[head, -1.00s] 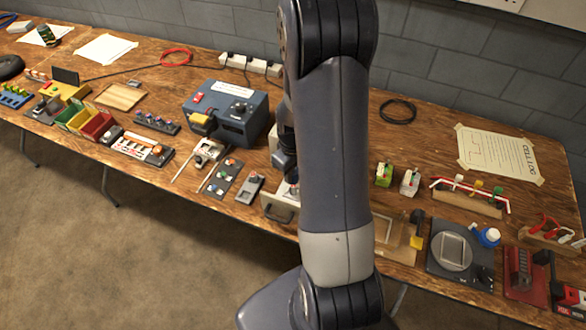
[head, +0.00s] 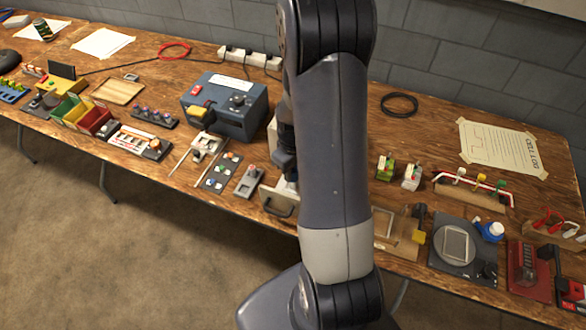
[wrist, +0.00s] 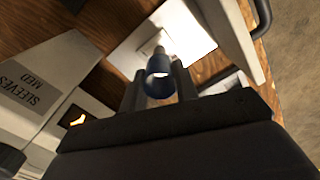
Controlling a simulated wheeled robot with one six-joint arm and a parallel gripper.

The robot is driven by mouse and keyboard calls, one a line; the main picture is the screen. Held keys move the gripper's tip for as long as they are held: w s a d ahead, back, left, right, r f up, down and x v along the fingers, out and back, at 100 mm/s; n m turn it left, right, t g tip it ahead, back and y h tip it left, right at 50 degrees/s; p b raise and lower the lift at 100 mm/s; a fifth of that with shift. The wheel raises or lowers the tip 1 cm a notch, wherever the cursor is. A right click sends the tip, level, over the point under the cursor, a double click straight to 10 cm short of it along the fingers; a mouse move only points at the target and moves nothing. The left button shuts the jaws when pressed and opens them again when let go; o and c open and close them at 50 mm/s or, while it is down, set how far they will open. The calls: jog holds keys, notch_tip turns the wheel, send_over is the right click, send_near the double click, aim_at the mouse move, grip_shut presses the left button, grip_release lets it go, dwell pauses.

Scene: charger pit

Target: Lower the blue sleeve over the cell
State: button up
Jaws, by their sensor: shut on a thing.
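The blue sleeve (wrist: 158,84) is a short open ring held between the two fingers of my gripper (wrist: 160,82) in the wrist view. A pale, narrow upright piece, apparently the cell (wrist: 159,51), shows just beyond the sleeve's far rim, in front of a white plate (wrist: 183,40). I cannot tell whether the sleeve is around the cell or only lines up with it. In the head view my own arm hides the fingers, the sleeve and the cell.
A box labelled "SLEEVES MED" (wrist: 38,88) stands left in the wrist view. A pale panel with a dark handle (wrist: 232,38) is close on the right. In the head view a blue machine (head: 225,106) and small switch blocks (head: 222,171) stand left of my arm.

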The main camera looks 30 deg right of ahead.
aim_at(293, 178)
jog(key=shift+f+b, duration=1.95)
jog(key=shift+f, duration=0.35)
dwell(0.4)
jog(key=o, duration=1)
jog(key=shift+r, duration=0.15)
jog(key=shift+r+p, duration=2.55)
jog(key=shift+r, duration=0.9)
jog(key=shift+f, duration=0.1)
